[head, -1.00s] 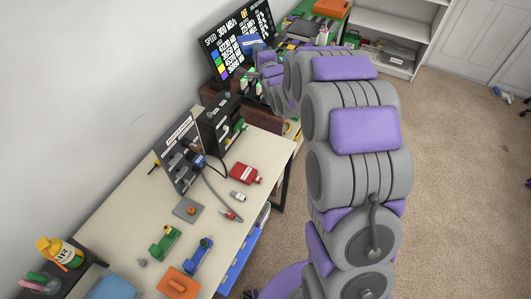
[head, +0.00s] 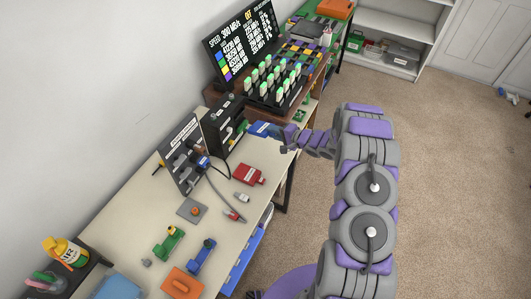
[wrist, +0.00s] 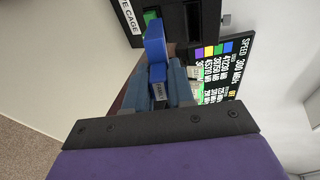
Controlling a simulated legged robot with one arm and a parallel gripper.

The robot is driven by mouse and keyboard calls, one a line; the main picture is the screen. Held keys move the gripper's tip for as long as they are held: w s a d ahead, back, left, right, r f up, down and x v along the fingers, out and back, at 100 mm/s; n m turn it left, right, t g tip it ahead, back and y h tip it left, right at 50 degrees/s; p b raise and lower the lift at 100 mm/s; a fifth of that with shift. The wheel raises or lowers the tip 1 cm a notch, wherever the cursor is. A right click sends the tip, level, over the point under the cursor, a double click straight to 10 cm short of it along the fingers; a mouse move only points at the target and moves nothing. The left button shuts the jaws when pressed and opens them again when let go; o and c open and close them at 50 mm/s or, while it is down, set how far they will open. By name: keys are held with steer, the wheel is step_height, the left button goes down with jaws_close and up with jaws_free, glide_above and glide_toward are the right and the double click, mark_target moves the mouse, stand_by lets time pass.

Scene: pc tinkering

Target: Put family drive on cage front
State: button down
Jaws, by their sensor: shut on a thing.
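My gripper (head: 284,138) is shut on the blue family drive (head: 262,129). The black drive cage (head: 222,125) stands on the pale desk, left of the gripper. In the wrist view the cage (wrist: 178,22) is at the top with a white label ending in "E CAGE", beyond the drive's far end. I cannot tell whether the drive touches the cage.
A grey panel (head: 178,150) with cables stands beside the cage. A red drive (head: 247,174), small plugs and green and blue parts lie on the desk (head: 130,240). Behind are a rack of several green-topped pieces (head: 275,85) and a monitor (head: 238,42).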

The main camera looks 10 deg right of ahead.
steer(key=shift+s+d+f+b, duration=0.15)
steer(key=shift+s+f+b, duration=0.15)
steer(key=shift+f, duration=0.4)
step_height(320, 180, down, 6)
steer(key=b, duration=0.7)
steer(key=shift+f, duration=0.2)
steer(key=shift+f+p, duration=0.35)
steer(key=shift+f, duration=1.15)
steer(key=c, duration=1.1)
jaws_free()
steer(key=p+v, duration=0.4)
steer(key=v, duration=0.3)
steer(key=shift+w+r, duration=0.1)
steer(key=shift+r, duration=0.05)
steer(key=shift+s+d+p, duration=0.3)
steer(key=shift+s, duration=0.1)
